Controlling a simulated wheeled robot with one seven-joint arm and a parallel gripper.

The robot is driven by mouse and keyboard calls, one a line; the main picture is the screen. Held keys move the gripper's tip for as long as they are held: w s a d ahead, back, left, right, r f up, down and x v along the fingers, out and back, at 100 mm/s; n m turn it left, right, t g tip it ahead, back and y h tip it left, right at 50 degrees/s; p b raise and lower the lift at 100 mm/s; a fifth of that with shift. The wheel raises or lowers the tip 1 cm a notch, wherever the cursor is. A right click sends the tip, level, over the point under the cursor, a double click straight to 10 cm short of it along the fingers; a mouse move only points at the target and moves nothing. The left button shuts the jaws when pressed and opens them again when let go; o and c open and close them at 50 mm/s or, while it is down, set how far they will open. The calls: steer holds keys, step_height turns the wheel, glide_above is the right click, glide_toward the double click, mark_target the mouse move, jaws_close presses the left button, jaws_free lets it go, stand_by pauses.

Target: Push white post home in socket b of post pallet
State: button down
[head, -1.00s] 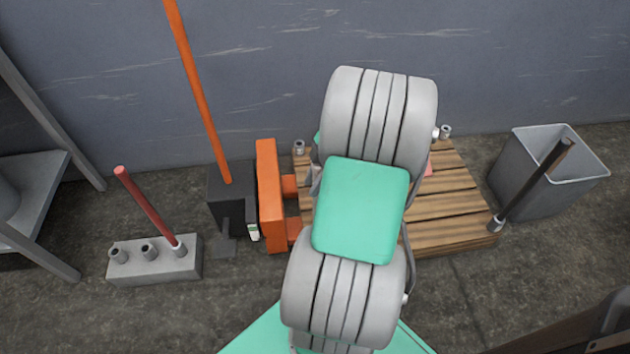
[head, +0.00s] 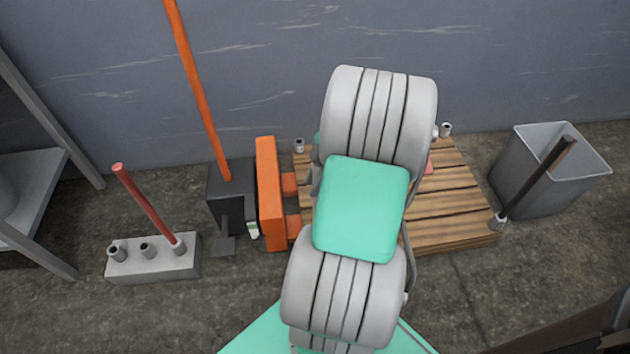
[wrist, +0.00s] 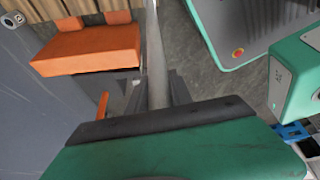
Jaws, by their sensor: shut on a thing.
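The post pallet (head: 455,205) is a wooden slatted pallet beneath and behind my arm in the head view. Grey sockets show at its back left (head: 299,146) and back right (head: 445,130). A black post (head: 540,178) stands tilted in the picture in the front right socket. My gripper (wrist: 158,92) is shut on the white post (wrist: 156,45), a pale shaft running up out of the wrist view. My arm hides gripper and post in the head view. The post's lower end and its socket are not visible, and I see no socket letters.
An orange pallet truck (head: 268,195) with a long handle stands at the pallet's left. A grey block (head: 150,262) with a red post (head: 150,210) lies farther left. A grey bin (head: 530,185) stands right of the pallet. The wall is close behind.

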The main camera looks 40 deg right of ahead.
steer(key=shift+f+b, duration=0.3)
steer(key=shift+f, duration=0.1)
steer(key=c, duration=1.1)
jaws_free()
steer(key=shift+o, duration=0.2)
steer(key=p+v, duration=0.2)
steer(key=v, duration=0.5)
steer(key=shift+r+p, duration=0.35)
steer(key=shift+r, duration=0.05)
steer(key=shift+d, duration=0.15)
